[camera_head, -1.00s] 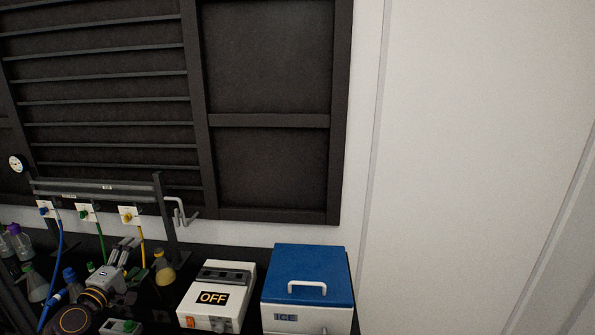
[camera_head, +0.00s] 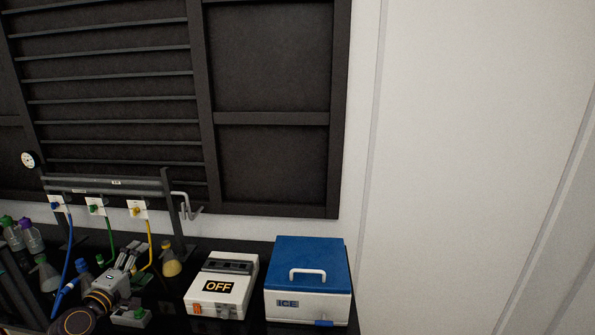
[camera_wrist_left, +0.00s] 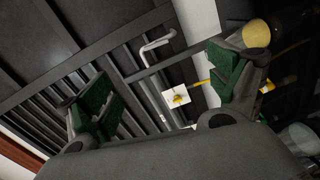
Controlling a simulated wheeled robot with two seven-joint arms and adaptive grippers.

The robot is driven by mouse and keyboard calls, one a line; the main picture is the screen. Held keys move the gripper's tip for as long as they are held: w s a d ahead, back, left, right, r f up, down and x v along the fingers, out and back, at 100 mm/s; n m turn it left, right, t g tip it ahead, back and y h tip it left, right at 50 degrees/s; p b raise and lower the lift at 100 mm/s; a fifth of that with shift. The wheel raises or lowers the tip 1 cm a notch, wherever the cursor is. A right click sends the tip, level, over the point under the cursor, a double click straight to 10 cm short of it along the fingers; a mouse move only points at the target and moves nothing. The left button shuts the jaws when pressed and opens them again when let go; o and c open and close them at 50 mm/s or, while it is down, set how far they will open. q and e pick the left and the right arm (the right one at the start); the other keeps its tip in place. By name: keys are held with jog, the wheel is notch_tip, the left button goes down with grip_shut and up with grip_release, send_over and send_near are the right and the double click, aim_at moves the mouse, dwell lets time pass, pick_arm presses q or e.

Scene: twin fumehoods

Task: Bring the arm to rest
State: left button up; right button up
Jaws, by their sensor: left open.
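My left gripper (camera_head: 128,256) is at the lower left of the head view, raised in front of the bench with the hoses and flasks. In the left wrist view my left gripper (camera_wrist_left: 162,95) has its two green-padded fingers wide apart, with nothing between them. Behind the gap that view shows a yellow valve on a white plate (camera_wrist_left: 177,97) and a bent grey handle (camera_wrist_left: 157,45). My right gripper is in neither view.
A blue-lidded ICE box (camera_head: 307,265) and a white box marked OFF (camera_head: 222,285) stand on the dark bench right of my gripper. A yellow flask (camera_head: 171,262) stands close to it. Several bottles (camera_head: 30,238) stand at far left.

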pick_arm(q)
jog(key=s+d+f+m+g+h, duration=0.1)
jog(key=s+d+f+m+g, duration=0.4)
jog(key=d+f, duration=0.35)
jog(key=s+d+f+m+g+h, duration=0.1)
jog(key=s+d+f+m+g, duration=0.2)
jog(key=s+d+f+m, duration=0.5)
jog(key=s+d+f+m+g+y, duration=0.1)
jog(key=s+d+m+g+y, duration=0.2)
jog(key=s, duration=0.6)
jog(key=s+d+f+m+g+y, duration=0.1)
jog(key=s+d+f+g, duration=0.2)
jog(key=s, duration=0.6)
jog(key=s+d+f+g+b, duration=0.1)
jog(key=s+f+b, duration=0.15)
jog(key=f, duration=3.15)
jog(key=s+a+f, duration=0.2)
jog(key=s+f, duration=0.8)
jog(key=s, duration=0.1)
jog(key=s+a+f+g+b, duration=0.1)
jog(key=s+a+f, duration=0.1)
jog(key=s+f, duration=0.9)
jog(key=shift+s+m+g, duration=0.25)
jog(key=shift+m+g, duration=0.05)
